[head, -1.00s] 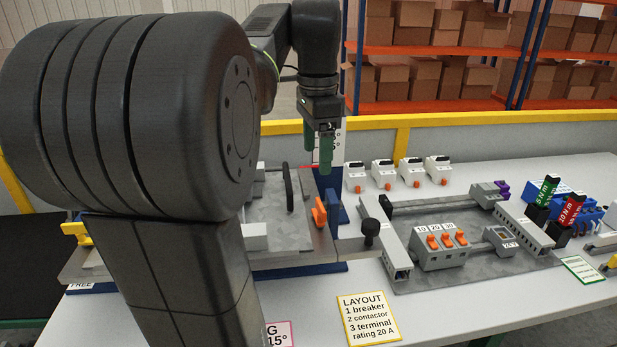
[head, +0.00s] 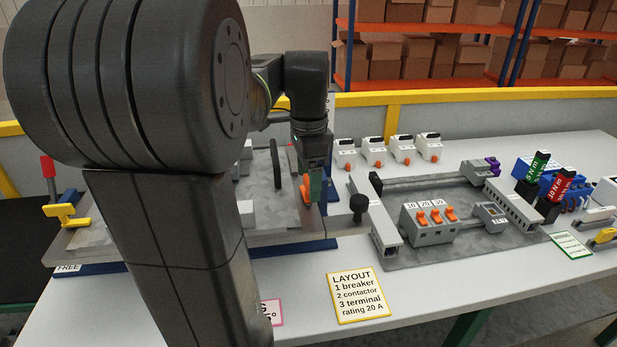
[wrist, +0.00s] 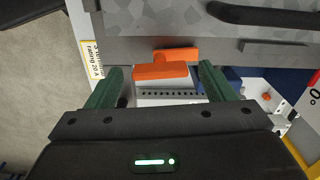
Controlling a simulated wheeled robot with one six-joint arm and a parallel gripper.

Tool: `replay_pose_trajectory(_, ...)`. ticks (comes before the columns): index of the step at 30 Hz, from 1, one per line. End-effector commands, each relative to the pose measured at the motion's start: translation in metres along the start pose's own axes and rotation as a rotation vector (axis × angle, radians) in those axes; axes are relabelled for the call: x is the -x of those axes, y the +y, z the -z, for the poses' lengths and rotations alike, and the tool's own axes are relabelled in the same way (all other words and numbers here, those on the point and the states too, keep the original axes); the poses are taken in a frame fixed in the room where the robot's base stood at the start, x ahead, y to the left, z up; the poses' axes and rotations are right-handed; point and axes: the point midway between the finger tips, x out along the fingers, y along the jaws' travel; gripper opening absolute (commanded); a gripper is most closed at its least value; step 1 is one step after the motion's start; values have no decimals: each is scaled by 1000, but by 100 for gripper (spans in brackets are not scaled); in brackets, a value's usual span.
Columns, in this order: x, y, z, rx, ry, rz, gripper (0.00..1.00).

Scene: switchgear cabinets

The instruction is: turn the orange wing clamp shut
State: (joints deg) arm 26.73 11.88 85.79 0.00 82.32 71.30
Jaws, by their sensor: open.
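The orange wing clamp (wrist: 165,65) shows in the wrist view as a T-shaped piece at the edge of a grey metal plate. It lies ahead of and between the two green fingertips of my gripper (wrist: 160,82), which are spread apart with nothing held. In the head view the orange clamp (head: 305,188) stands at the right end of the grey fixture. My gripper (head: 316,185) is right beside it there and overlaps it in the picture. Contact cannot be told.
A black knob (head: 359,204) sticks up just right of the clamp. A black handle (head: 276,163) stands on the fixture plate. A panel with orange-switched breakers (head: 430,222) lies to the right. White devices (head: 373,153) stand in a row behind. A layout card (head: 358,296) lies in front.

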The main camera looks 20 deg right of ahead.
Motion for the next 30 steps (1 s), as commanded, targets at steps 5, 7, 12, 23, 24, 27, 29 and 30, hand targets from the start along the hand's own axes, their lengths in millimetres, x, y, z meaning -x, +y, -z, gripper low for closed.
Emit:
replay_pose_trajectory(5, -5, 0, 0, 0, 0, -1, 76)
replay_pose_trajectory(7, -5, 0, 0, 0, 0, 0, 76)
replay_pose_trajectory(12, -5, 0, 0, 0, 0, 0, 65)
replay_pose_trajectory(23, -4, 0, 0, 7, 0, -1, 32)
replay_pose_trajectory(24, -4, 0, 0, 12, 0, -1, 32)
replay_pose_trajectory(27, -4, 0, 0, 39, 0, -1, 32)
replay_pose_trajectory(29, -3, 0, 0, 63, 0, -1, 32)
replay_pose_trajectory(30, -3, 0, 0, 82, 0, -1, 32)
